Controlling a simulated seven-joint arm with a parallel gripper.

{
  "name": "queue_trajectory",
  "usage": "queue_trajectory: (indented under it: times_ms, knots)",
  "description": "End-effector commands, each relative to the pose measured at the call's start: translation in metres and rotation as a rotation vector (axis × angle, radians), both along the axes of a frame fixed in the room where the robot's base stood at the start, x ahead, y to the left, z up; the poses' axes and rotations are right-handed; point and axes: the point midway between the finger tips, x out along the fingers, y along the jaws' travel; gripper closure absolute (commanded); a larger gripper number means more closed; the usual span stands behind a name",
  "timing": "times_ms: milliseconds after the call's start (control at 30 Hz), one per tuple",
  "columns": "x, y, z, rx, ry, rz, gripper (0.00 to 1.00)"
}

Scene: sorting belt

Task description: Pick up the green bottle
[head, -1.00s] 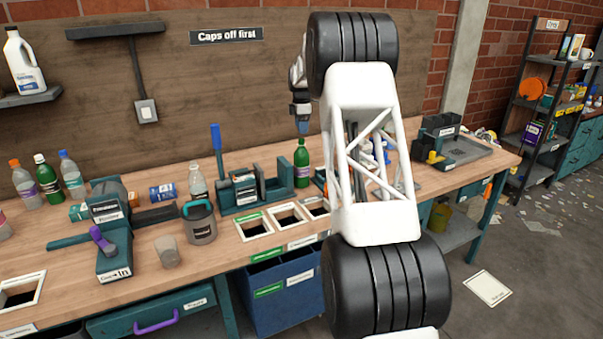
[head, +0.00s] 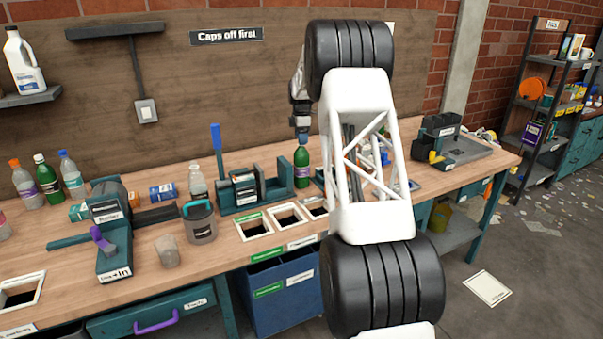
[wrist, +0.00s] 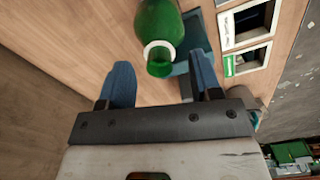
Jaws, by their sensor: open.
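A green bottle (head: 301,168) stands upright on the workbench, just right of a dark teal fixture, in the head view. In the wrist view the green bottle (wrist: 160,28) shows at the top centre, its white-ringed neck toward my gripper. My gripper (wrist: 160,85) is open, its two blue fingers apart, with the bottle's neck just beyond and between the line of the fingertips. In the head view my gripper (head: 301,136) is right above the bottle, its fingers partly hidden around the bottle's top. I cannot tell whether they touch.
The teal fixture (head: 280,180) stands close left of the bottle. Framed openings (head: 288,213) lie in the bench in front. Another green bottle (head: 47,178) stands at the far left among other bottles. A black tray unit (head: 440,140) is on the right.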

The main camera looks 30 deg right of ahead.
Motion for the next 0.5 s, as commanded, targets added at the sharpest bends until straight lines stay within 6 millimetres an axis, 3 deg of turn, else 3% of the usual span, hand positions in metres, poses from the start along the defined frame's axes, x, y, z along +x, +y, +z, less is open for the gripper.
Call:
queue_trajectory:
  times_ms: [233,500]
  knots:
    - [0.000,0.000,-0.025,0.000,0.000,0.000,0.42]
    - [0.000,0.000,-0.028,0.000,-0.001,0.000,0.42]
